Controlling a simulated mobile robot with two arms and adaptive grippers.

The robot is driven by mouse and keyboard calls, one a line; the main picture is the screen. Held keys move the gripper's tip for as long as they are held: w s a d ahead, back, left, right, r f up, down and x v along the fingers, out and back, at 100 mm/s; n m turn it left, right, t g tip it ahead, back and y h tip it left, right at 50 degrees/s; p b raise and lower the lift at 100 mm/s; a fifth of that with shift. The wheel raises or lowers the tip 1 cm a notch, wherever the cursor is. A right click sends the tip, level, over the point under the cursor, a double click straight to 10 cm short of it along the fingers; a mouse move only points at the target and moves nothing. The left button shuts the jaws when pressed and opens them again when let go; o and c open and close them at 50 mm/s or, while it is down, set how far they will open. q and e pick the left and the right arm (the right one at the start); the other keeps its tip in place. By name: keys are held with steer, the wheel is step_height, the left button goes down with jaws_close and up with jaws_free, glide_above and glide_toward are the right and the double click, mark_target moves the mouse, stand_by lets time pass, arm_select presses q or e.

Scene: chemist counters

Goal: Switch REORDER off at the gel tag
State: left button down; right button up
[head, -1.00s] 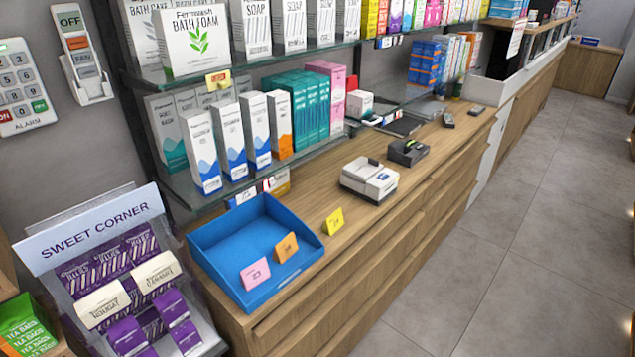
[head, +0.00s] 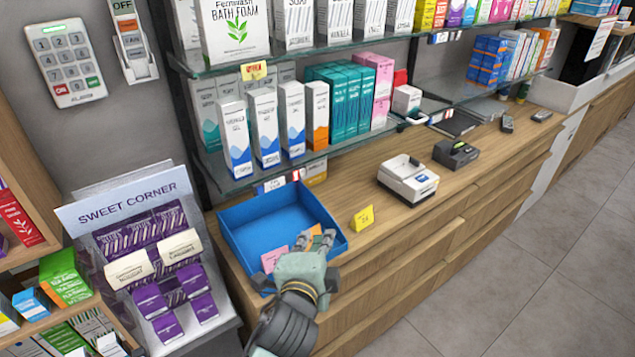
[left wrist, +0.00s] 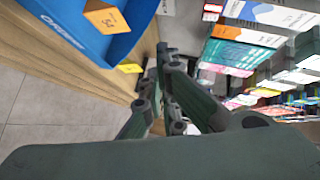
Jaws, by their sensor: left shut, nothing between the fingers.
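Small tags sit on the glass shelf edges. One white and blue tag (head: 271,185) with a small red and white piece (head: 296,175) beside it is under the lower shelf's front boxes. Another tag (head: 416,118) is further right on that shelf edge. Their print is too small to read, so I cannot tell which is the gel tag or see a REORDER switch. My left gripper (head: 320,240) is shut and empty over the front right corner of the blue tray, below the shelf. It also shows in the left wrist view (left wrist: 165,62). My right gripper is not in view.
The blue tray (head: 238,243) holds pink and orange cards. A yellow card (head: 363,218) and a white device (head: 408,180) stand on the counter. The sweet stand (head: 125,215) is left. A keypad (head: 70,65) and fan switch (head: 133,40) are on the wall.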

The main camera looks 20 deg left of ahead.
mark_target(303, 174)
arm_select(q)
step_height(303, 174, up, 6)
steer(key=m+t, duration=0.1)
steer(key=shift+w+d, duration=0.15)
steer(key=shift+w, duration=0.05)
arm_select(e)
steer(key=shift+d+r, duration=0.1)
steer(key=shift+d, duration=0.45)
arm_select(q)
steer(key=shift+r, duration=0.1)
steer(key=w+a+f+p, duration=0.1)
steer(key=w+a+p, duration=0.3)
steer(key=w, duration=0.8)
steer(key=shift+w+a+f, duration=0.15)
steer(key=shift+w+f, duration=0.05)
steer(key=shift+f, duration=0.2)
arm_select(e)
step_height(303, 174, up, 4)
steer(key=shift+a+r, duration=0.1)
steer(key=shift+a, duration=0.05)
